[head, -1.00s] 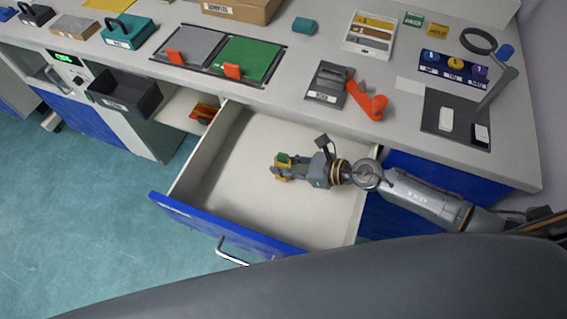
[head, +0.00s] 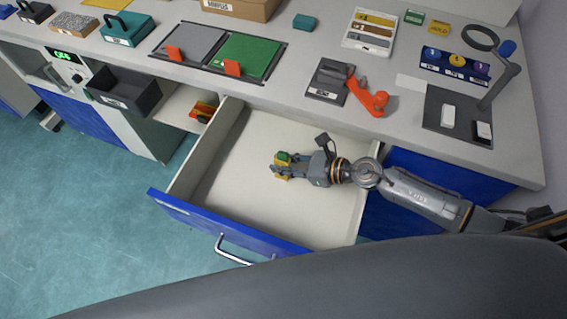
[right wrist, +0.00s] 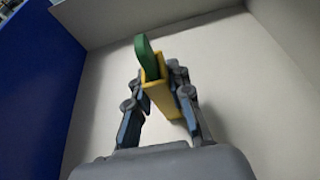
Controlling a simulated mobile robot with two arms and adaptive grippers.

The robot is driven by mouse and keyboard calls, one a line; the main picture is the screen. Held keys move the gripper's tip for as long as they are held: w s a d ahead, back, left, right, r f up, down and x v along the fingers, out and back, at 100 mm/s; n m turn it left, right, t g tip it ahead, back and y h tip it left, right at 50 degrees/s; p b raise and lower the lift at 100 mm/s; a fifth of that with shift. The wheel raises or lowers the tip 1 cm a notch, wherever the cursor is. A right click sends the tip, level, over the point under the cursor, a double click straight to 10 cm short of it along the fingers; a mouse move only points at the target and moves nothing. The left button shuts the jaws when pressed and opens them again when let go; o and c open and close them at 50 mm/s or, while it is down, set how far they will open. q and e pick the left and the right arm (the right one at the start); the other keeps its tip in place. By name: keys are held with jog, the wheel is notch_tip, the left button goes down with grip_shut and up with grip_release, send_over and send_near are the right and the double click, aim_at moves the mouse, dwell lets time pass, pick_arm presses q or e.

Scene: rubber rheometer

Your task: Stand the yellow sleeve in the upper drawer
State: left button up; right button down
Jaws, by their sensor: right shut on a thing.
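The upper drawer (head: 225,205) is pulled open under the counter, with a white inside and a blue front. My right gripper (head: 281,166) is over the drawer, inside its outline, and is shut on the yellow sleeve (head: 281,174). In the right wrist view the yellow sleeve (right wrist: 157,95) stands between the two fingers, with a green rounded piece (right wrist: 147,58) sticking out of its top. The drawer floor (right wrist: 235,90) shows behind it. Whether the sleeve's lower end touches the floor cannot be told. My left gripper is not in view.
The drawer is otherwise empty, with free floor around the gripper. Its walls and blue front (head: 225,226) stand around it. On the counter above are a grey stand with an orange lever (head: 367,97), a green plate (head: 246,56) and a magnifier stand (head: 497,88).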

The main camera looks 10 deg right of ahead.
jog(key=shift+s+a+f+b, duration=0.15)
jog(key=shift+s+f+b, duration=0.15)
jog(key=shift+s+f, duration=0.4)
jog(key=shift+w+f, duration=0.15)
jog(key=c, duration=1.1)
grip_release()
jog(key=shift+c, duration=0.2)
jog(key=r+p, duration=0.1)
jog(key=w+r+p, duration=0.1)
jog(key=shift+r+p, duration=0.3)
jog(key=shift+p, duration=0.05)
notch_tip(320, 180, up, 2)
jog(key=shift+s+p, duration=0.1)
jog(key=shift+p, duration=0.7)
jog(key=shift+r+p, duration=4.75)
jog(key=shift+r, duration=0.2)
jog(key=shift+f, duration=0.1)
